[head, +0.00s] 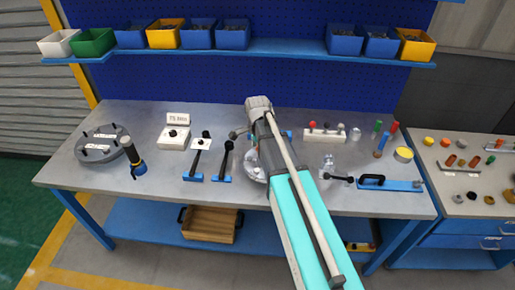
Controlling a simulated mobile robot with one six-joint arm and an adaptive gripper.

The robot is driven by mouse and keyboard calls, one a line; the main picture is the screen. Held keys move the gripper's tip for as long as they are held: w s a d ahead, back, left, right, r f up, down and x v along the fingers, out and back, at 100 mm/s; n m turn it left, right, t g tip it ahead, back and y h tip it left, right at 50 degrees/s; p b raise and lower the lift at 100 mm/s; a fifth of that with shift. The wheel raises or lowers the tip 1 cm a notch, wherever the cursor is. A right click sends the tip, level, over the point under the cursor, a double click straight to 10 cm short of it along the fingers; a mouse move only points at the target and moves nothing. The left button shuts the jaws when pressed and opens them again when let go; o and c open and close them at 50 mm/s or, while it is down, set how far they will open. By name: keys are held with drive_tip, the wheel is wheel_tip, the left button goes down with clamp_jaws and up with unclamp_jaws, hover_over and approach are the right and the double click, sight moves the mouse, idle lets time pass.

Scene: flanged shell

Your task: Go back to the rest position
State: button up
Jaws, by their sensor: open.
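My arm reaches from the bottom edge up over the middle of the workbench (155,112). Its own links cover what lies behind them, and I cannot make out my gripper's fingers. A grey round flanged part (103,145) with dark upright studs and white labels lies at the left end of the bench. A round metallic dish or plate (249,172) shows partly beside my arm at the middle; my arm hides the rest of it.
A black handheld tool (133,157), two blue-based levers (222,165) and a white switch box (174,137) stand left of my arm. Bins line the shelf (280,47). A side table (470,205) holds small parts.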

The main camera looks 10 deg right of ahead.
drive_tip(key=shift+s, duration=0.1)
idle(0.7)
drive_tip(key=s+n, duration=1.5)
drive_tip(key=shift+s+f+n+b, duration=0.3)
drive_tip(key=shift+s+f+b, duration=0.05)
drive_tip(key=shift+s+b, duration=0.05)
